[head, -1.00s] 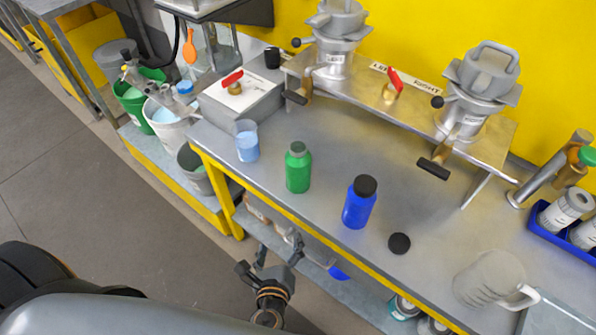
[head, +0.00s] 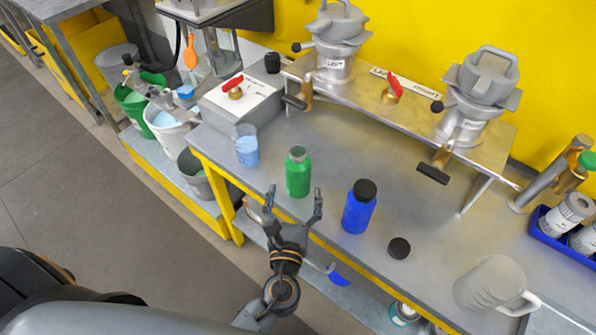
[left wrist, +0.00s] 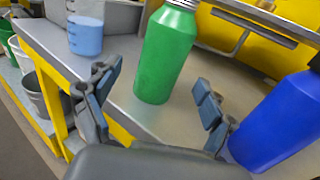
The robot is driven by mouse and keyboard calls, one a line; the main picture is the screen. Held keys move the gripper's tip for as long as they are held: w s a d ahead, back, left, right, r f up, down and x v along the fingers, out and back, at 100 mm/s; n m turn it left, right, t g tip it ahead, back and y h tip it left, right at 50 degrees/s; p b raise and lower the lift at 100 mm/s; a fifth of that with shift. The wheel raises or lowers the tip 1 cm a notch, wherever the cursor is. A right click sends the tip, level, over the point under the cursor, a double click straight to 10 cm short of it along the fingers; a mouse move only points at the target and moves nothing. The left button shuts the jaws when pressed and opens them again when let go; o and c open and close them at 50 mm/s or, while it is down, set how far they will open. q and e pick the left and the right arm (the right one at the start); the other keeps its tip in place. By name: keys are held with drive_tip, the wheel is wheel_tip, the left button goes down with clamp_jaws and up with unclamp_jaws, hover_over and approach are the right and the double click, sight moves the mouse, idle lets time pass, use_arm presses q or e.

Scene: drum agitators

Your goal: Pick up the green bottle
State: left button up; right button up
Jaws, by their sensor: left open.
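In the left wrist view the green bottle (left wrist: 166,55) stands ahead, between the two fingers in the picture. My left gripper (head: 293,196) is open and empty at the bench's front edge, just short of the bottle. Its fingers also show in the left wrist view (left wrist: 155,108), apart on either side, with no visible contact with the bottle. My right gripper is not in view.
A beaker of blue liquid (head: 246,146) stands on the left. A white jug (head: 489,285) is at the right. The bench (head: 430,215) is bare behind the bottles.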

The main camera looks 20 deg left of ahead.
sight(297, 184)
use_arm(q)
drive_tip(key=x, duration=0.1)
drive_tip(key=p+x, duration=0.1)
drive_tip(key=x, duration=0.3)
drive_tip(key=shift+d+r, duration=0.15)
drive_tip(key=shift+r, duration=0.2)
drive_tip(key=shift+w+f, duration=0.1)
drive_tip(key=shift+w, duration=0.3)
drive_tip(key=c, duration=1.5)
drive_tip(key=shift+r+p, duration=0.25)
drive_tip(key=shift+p, duration=0.05)
